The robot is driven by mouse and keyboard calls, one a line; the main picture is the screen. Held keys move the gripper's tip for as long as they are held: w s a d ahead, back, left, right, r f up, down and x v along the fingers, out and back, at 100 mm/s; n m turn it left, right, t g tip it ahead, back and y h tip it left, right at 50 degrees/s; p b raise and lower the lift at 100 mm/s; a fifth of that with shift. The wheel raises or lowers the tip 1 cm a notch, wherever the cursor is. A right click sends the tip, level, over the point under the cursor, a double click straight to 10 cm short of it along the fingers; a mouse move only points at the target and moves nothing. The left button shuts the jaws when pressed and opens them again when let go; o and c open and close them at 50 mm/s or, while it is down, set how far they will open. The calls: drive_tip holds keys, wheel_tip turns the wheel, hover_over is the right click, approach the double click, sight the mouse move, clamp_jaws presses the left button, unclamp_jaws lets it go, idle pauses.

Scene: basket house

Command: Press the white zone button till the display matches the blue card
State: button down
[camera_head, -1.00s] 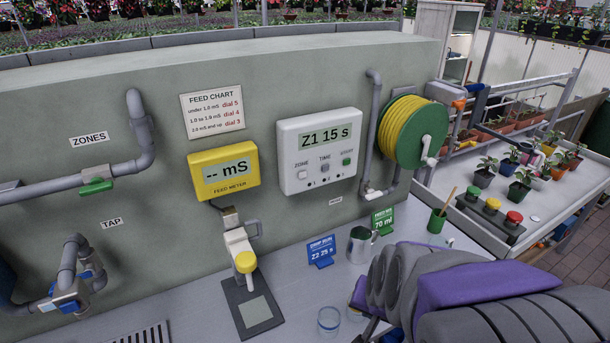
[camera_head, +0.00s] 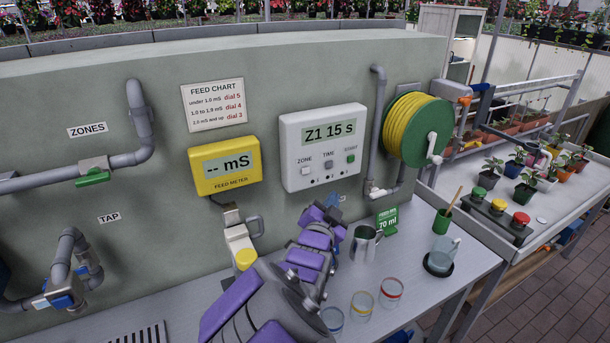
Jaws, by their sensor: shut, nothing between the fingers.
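The white controller box (camera_head: 324,147) hangs on the wall, and its display (camera_head: 328,132) reads "Z1 15 s". Its white ZONE button (camera_head: 306,171) is at the lower left of the face, beside a grey TIME button (camera_head: 328,165) and a green button (camera_head: 351,159). My gripper (camera_head: 334,202) is shut and empty, below the box and a little right of the ZONE button, apart from it. The blue card is hidden behind my arm now; in the earlier frame it reads "Z2 25 s".
A metal jug (camera_head: 365,244) and a green card (camera_head: 387,221) reading "70 ml" stand right of my gripper. Several glasses stand near the counter's front. The yellow feed meter (camera_head: 225,166) and hose reel (camera_head: 416,130) flank the box. The wall before the buttons is clear.

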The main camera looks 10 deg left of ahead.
sight(305, 171)
drive_tip(key=shift+s+a+r+t, duration=0.1)
drive_tip(key=shift+a+r+t, duration=0.4)
drive_tip(key=shift+a+t, duration=0.1)
drive_tip(key=shift+w+a+p, duration=0.8)
drive_tip(key=shift+w+p, duration=0.25)
drive_tip(key=shift+w, duration=0.15)
drive_tip(key=shift+w+a+p, duration=0.8)
drive_tip(key=shift+w+p, duration=0.25)
drive_tip(key=shift+w, duration=0.2)
drive_tip(key=shift+w+a+p, duration=0.8)
drive_tip(key=shift+w+p, duration=0.25)
drive_tip(key=shift+w, duration=0.15)
drive_tip(key=shift+w+a, duration=0.15)
drive_tip(key=shift+w, duration=0.15)
